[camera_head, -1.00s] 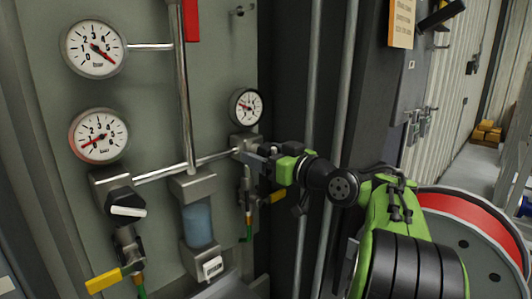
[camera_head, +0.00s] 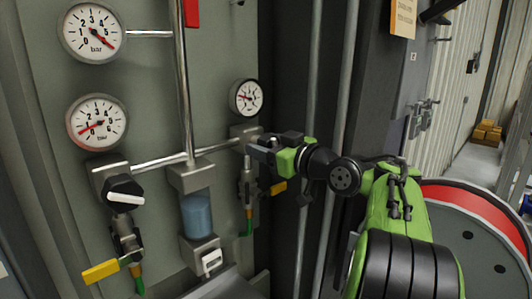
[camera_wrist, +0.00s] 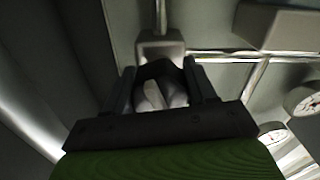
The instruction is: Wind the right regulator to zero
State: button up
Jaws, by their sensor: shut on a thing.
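The right regulator is a grey block (camera_head: 243,131) on the panel below the small right gauge (camera_head: 246,97). That gauge's dial is too small to read surely; its needle seems to point left. My gripper (camera_head: 260,150) reaches in from the right and is shut on the right regulator's knob. In the wrist view the knob (camera_wrist: 152,98) sits between both fingers of my gripper (camera_wrist: 160,90), with the grey regulator block (camera_wrist: 160,47) behind it. The fingers hide much of the knob in the head view.
The left regulator has a black knob with a white bar (camera_head: 124,192), under a large gauge (camera_head: 97,122). A filter bowl (camera_head: 196,215) hangs between the regulators. A yellow valve lever (camera_head: 100,271) juts out lower left. Vertical pipes (camera_head: 335,100) and a hose reel (camera_head: 480,225) stand right.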

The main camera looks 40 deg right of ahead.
jog(key=n+b, duration=0.3)
jog(key=shift+f+n+b, duration=0.3)
jog(key=n+b, duration=0.2)
jog(key=n, duration=0.1)
jog(key=shift+d+n, duration=0.1)
jog(key=shift+n, duration=0.2)
jog(key=n+b, duration=0.2)
jog(key=n, duration=0.1)
jog(key=shift+r, duration=0.1)
jog(key=shift+n+b, duration=0.35)
jog(key=shift+n, duration=1.15)
jog(key=shift+r+n, duration=0.1)
jog(key=shift+n, duration=0.2)
jog(key=o, duration=1)
jog(key=shift+r, duration=0.1)
